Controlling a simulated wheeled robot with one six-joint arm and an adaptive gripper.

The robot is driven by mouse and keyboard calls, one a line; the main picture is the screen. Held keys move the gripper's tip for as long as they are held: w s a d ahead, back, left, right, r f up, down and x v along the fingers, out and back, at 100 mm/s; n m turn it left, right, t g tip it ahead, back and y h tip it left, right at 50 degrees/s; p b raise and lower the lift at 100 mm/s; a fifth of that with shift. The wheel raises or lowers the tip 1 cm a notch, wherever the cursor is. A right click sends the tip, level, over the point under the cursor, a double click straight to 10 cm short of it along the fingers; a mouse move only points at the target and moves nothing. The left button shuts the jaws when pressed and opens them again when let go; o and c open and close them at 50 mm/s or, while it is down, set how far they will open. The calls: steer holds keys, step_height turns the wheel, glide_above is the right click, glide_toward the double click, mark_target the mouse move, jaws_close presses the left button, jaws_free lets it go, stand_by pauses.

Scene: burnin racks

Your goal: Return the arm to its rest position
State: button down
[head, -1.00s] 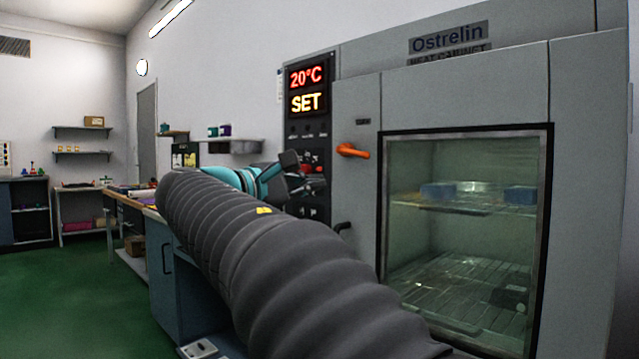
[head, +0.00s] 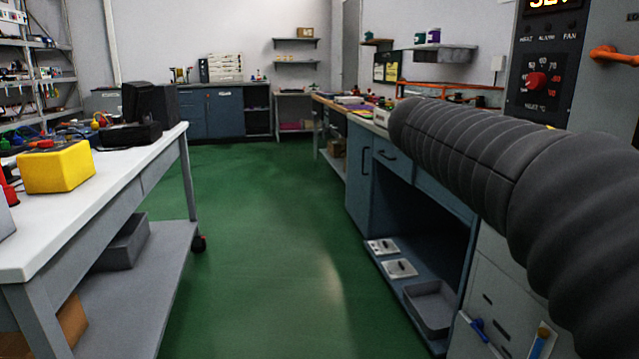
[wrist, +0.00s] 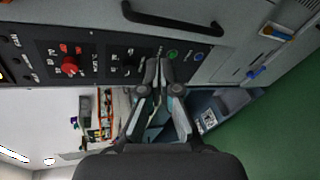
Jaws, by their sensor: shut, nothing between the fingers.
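My arm, in a ribbed dark sleeve, reaches across the right side of the head view. It points away from me past the heat cabinet's control panel (head: 543,75). In the head view my gripper is hidden behind the arm. In the wrist view my gripper (wrist: 156,68) shows in the middle, with its fingertips together and nothing between them. The control panel (wrist: 105,58) with its red knob (wrist: 70,66) lies to the left of and above the fingers there. A dark handle (wrist: 172,20) shows above them.
A white-topped trolley (head: 95,190) with a yellow box (head: 56,167) stands at the left. Blue-grey bench cabinets (head: 360,180) line the right below my arm. An orange handle (head: 614,55) sticks out at upper right. Open green floor (head: 265,230) lies between.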

steer(key=s+a+f+m+y, duration=0.1)
steer(key=s+a+f+y, duration=0.3)
steer(key=f, duration=0.5)
steer(key=s+a+f+m+y, duration=0.2)
steer(key=s+a+f+y, duration=0.15)
steer(key=f, duration=0.55)
steer(key=s+a+f+m+y, duration=0.2)
steer(key=s+a+f+y, duration=0.1)
steer(key=s, duration=0.4)
steer(key=s+a+f+m+t+y+p, duration=0.1)
steer(key=s+a+f+m+y, duration=0.1)
steer(key=s+a+f, duration=0.4)
steer(key=shift+s+a+y, duration=0.55)
steer(key=shift+s+a, duration=0.3)
steer(key=shift+s, duration=0.1)
